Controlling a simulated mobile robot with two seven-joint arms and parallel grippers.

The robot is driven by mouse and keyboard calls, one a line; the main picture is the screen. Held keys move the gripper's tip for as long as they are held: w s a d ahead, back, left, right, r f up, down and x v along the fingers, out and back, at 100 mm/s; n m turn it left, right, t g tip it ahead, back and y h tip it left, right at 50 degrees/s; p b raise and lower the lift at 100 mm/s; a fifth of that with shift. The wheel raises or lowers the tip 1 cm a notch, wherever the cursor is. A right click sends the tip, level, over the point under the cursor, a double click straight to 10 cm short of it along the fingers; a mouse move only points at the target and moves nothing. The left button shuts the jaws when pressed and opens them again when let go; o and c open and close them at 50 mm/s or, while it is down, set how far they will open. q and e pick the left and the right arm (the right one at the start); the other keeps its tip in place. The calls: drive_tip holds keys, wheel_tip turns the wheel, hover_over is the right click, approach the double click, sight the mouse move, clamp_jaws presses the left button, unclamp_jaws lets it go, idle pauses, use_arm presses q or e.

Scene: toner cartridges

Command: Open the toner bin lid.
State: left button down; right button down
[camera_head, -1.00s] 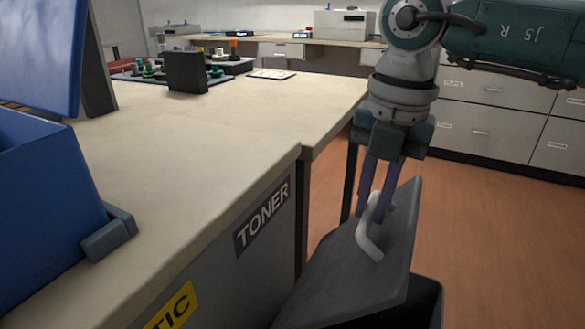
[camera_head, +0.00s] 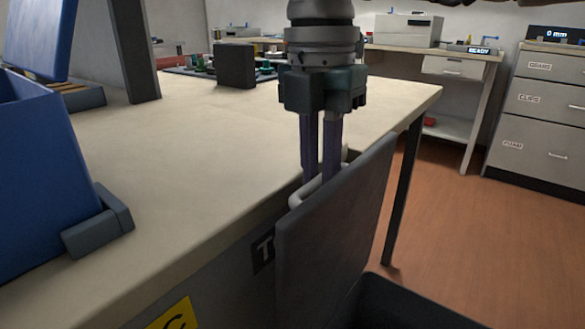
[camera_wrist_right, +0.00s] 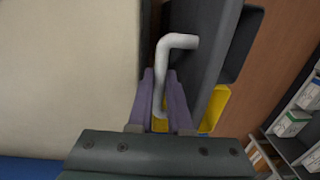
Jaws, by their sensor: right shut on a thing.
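The dark grey toner bin lid (camera_head: 337,225) stands steeply raised beside the bench edge, close to upright in the head view. The dark bin (camera_head: 400,308) below it is open at its right side. My right gripper (camera_head: 320,180) is shut on the lid's pale bent handle (camera_head: 312,190), on the lid's bench-facing side. In the right wrist view, the purple fingers (camera_wrist_right: 163,105) close around the handle (camera_wrist_right: 172,45). My left gripper is not in view.
The bench top (camera_head: 190,170) lies left of the lid. A blue bin (camera_head: 45,170) stands on it at the left, with a dark block (camera_head: 235,65) farther back. Grey drawers (camera_head: 545,110) stand at the far right. The floor (camera_head: 480,240) right of the bin is clear.

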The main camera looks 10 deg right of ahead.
drive_tip(key=shift+a, duration=0.1)
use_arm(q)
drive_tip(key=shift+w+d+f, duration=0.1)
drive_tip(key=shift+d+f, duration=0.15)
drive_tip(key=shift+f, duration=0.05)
use_arm(e)
drive_tip(key=shift+r, duration=0.1)
drive_tip(key=c, duration=1)
unclamp_jaws()
drive_tip(key=shift+o, duration=0.8)
